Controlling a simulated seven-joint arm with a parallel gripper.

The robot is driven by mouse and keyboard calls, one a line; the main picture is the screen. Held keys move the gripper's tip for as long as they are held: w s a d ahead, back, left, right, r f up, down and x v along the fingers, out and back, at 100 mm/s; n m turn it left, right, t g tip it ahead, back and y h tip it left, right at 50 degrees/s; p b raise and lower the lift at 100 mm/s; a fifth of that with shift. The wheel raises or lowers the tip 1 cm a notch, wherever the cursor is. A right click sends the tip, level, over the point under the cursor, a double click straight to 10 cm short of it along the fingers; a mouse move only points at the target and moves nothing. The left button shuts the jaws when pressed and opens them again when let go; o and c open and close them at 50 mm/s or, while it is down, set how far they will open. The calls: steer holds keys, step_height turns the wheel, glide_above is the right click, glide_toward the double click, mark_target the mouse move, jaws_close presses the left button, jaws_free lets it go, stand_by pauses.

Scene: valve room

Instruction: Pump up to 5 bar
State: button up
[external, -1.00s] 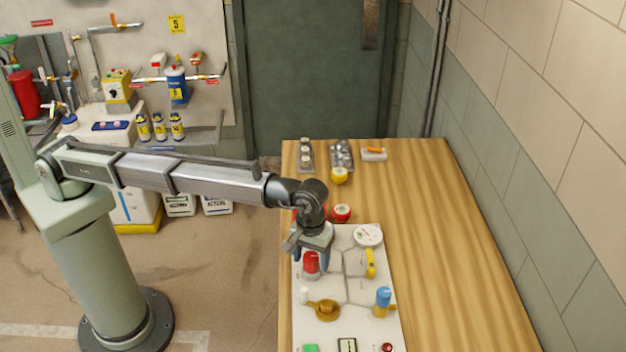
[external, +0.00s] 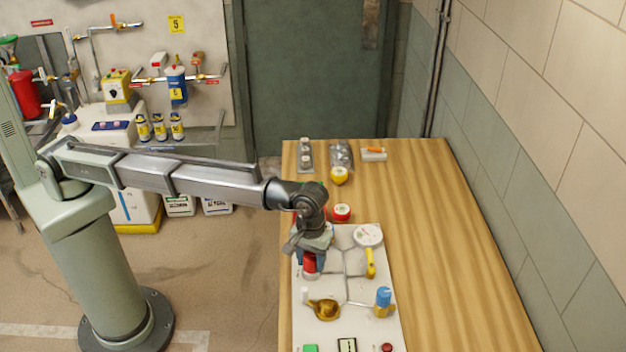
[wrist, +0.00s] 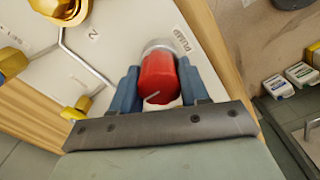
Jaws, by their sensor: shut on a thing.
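The white control panel (external: 337,291) lies on the wooden bench. The red pump knob (external: 309,264) is at its left side, partly covered by my gripper from above. In the wrist view the red knob (wrist: 158,77) sits between my two blue fingers, beside a label reading "PUMP". My gripper (external: 311,255) is shut on it, and it also shows in the wrist view (wrist: 160,88). A round white gauge (external: 368,235) is at the panel's far right corner; its reading is too small to tell.
A yellow lever (external: 370,263), a brass valve (external: 324,310) and a blue-topped valve (external: 383,300) are on the panel. A red-topped round thing (external: 341,212) stands just behind the panel. The bench's right side (external: 450,270) is clear.

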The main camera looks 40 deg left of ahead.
steer(key=shift+m, duration=0.3)
steer(key=shift+c, duration=0.2)
steer(key=m, duration=1)
steer(key=shift+m, duration=0.3)
steer(key=m, duration=0.3)
steer(key=shift+d+m, duration=0.1)
steer(key=shift+m, duration=0.3)
steer(key=m, duration=1)
steer(key=shift+s+m, duration=0.1)
steer(key=shift+m, duration=2.3)
